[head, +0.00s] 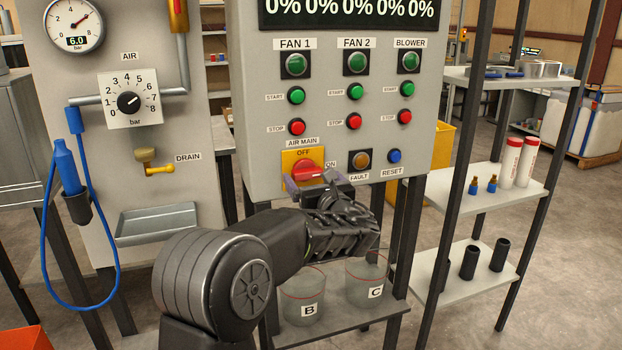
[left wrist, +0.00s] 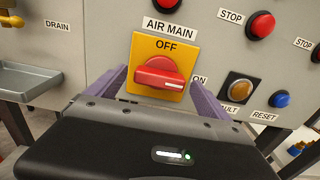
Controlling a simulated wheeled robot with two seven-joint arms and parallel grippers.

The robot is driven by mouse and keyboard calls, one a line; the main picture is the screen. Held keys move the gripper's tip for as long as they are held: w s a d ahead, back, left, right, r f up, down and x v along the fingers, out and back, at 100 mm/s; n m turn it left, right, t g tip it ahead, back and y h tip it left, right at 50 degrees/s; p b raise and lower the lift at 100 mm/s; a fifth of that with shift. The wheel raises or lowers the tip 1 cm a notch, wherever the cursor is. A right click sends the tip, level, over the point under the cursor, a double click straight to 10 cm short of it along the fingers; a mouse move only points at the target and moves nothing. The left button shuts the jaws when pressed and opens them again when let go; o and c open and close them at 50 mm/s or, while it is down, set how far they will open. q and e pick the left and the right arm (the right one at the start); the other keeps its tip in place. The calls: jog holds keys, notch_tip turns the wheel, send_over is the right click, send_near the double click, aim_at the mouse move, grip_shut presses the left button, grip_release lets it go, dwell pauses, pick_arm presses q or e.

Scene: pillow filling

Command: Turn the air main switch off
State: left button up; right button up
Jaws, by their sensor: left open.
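The air main switch is a red knob (head: 307,171) on a yellow plate (head: 290,156), low on the grey control panel. In the left wrist view the red knob (left wrist: 158,76) lies roughly level, its white mark at the right end, towards ON. OFF is printed above it on the yellow plate (left wrist: 143,49). My left gripper (head: 313,183) is at the panel just in front of the knob. In the left wrist view its purple fingers (left wrist: 160,92) are apart, one on each side of the knob. I cannot tell whether they touch it. My right gripper is not in view.
The amber FAULT button (head: 361,160) and blue RESET button (head: 394,156) sit close to the right of the switch. The red fan 1 STOP button (head: 297,128) is just above. Jars B (head: 303,290) and C (head: 366,270) stand on a shelf below my arm.

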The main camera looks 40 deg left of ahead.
pick_arm(q)
jog(key=c, duration=1.4)
jog(key=shift+o, duration=0.2)
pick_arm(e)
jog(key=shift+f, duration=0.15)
